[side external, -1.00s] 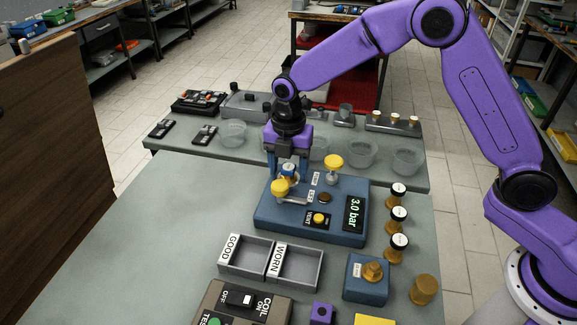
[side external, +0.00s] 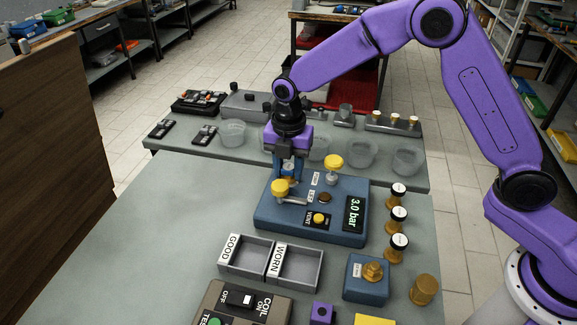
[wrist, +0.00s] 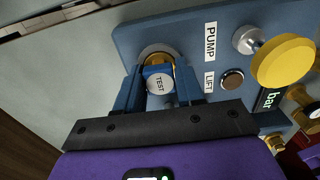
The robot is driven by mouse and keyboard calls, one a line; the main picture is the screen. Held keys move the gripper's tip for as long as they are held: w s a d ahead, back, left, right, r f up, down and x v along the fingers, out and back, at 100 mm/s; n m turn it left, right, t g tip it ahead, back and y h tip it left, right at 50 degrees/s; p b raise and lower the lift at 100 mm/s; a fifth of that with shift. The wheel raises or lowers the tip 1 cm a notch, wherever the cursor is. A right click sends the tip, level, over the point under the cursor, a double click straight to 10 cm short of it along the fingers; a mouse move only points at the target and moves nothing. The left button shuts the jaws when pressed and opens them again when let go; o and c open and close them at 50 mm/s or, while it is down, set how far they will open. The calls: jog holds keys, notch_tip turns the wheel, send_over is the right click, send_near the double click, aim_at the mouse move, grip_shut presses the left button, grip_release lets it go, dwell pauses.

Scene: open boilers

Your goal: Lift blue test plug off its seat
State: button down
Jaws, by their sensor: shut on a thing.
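The blue test plug (wrist: 158,84), with a round white top marked TEST, stands at its seat on the blue test block (side external: 270,225). A brass part shows beside the plug in the wrist view. My gripper (side external: 288,172) is over the back left of the block, pointing down. Its two blue fingers are closed on either side of the plug, and it also shows in the wrist view (wrist: 160,92). In the side view the fingers partly hide the plug. I cannot tell whether the plug's lower end is clear of the seat.
The display (side external: 353,213) reads 3.0 bar. GOOD and WORN trays (side external: 270,262) lie in front. The table's left side is clear.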

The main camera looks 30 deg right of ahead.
jog(key=shift+r, duration=2.65)
dwell(0.5)
jog(key=shift+a, duration=0.1)
